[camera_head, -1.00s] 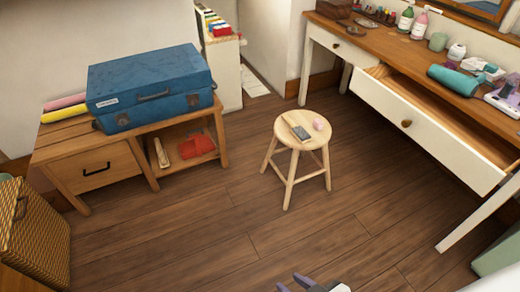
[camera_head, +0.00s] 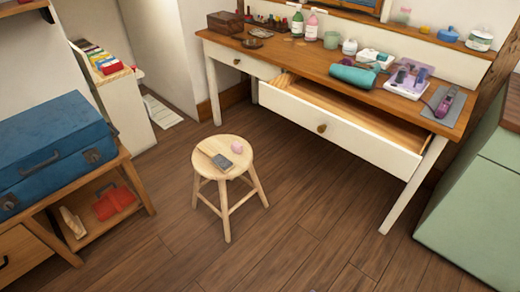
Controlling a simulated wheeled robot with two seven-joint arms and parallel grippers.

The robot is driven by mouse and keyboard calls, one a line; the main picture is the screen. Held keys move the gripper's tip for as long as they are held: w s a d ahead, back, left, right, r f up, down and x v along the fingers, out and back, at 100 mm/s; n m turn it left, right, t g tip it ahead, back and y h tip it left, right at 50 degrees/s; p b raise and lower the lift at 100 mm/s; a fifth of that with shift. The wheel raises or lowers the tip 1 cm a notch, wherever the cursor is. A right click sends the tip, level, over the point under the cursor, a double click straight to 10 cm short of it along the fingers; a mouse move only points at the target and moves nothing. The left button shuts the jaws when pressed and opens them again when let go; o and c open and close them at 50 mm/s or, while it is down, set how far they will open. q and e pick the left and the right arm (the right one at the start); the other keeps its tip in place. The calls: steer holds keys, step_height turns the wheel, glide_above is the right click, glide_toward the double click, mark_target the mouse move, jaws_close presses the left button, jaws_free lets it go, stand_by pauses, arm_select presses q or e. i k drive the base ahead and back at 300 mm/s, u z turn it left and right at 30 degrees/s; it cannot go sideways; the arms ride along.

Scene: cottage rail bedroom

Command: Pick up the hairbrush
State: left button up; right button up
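A small brush-like thing with a pale wooden handle and a grey head, which looks like the hairbrush (camera_head: 221,161), lies on the round wooden stool (camera_head: 237,147). A small pink round thing (camera_head: 237,146) lies beside its head on the seat. The stool stands on the open floor in front of the desk. Neither of my grippers shows in the head view now.
A white desk (camera_head: 220,54) with an open drawer (camera_head: 345,132) stands behind and right of the stool. Bottles, a teal roll (camera_head: 353,76) and a purple device (camera_head: 444,102) are on it. A low bench (camera_head: 128,180) with a blue case (camera_head: 50,150) is left. A green cabinet (camera_head: 470,215) is right. Floor around the stool is clear.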

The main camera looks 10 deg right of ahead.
mark_target(223, 165)
steer(key=z, duration=0.25)
steer(key=i, duration=0.85)
steer(key=u, duration=0.8)
steer(key=i, duration=0.45)
steer(key=u, duration=0.5)
